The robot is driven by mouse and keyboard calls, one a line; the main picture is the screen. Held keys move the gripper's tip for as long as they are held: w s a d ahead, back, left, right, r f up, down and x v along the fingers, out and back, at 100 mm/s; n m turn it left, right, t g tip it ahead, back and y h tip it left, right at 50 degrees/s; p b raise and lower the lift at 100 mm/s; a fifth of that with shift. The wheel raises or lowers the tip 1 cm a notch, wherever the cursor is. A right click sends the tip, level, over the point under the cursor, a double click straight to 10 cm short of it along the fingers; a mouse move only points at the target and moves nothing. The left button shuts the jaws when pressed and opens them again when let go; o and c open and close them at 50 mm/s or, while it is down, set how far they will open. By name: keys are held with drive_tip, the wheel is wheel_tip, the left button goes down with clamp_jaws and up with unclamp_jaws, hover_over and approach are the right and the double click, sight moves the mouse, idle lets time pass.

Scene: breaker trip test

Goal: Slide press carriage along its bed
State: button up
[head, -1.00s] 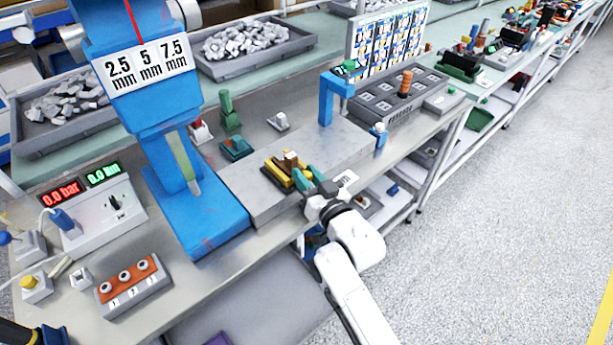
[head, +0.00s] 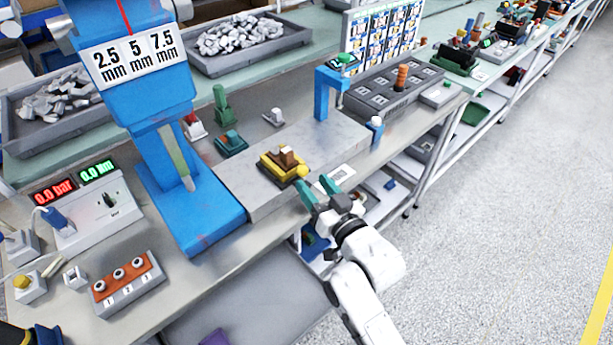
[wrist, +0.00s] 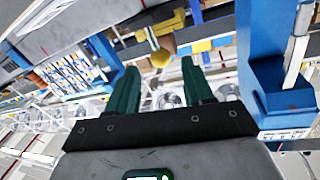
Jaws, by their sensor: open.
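The press carriage (head: 283,165) is a yellow block with a brown piece on top. It sits on the grey bed (head: 240,180), between the blue press (head: 185,200) and a blue arch (head: 325,90). A round yellow knob (head: 302,171) sticks out from its front side. My gripper (head: 316,188) has teal fingers, open and empty, just in front of the knob and apart from the carriage. In the wrist view the knob (wrist: 160,58) shows beyond and between the spread fingertips (wrist: 160,72), with the yellow carriage (wrist: 155,24) behind it.
The blue press stands left of the carriage and shows at the right of the wrist view (wrist: 268,60). A white-topped blue post (head: 375,128) stands near the bench edge. A grey socket block (head: 385,95) lies beyond the arch. The bed between carriage and arch looks clear.

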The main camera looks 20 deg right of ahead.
drive_tip(key=shift+s+d, duration=0.15)
drive_tip(key=shift+s, duration=1.1)
drive_tip(key=shift+s+d, duration=0.1)
drive_tip(key=shift+s, duration=1.1)
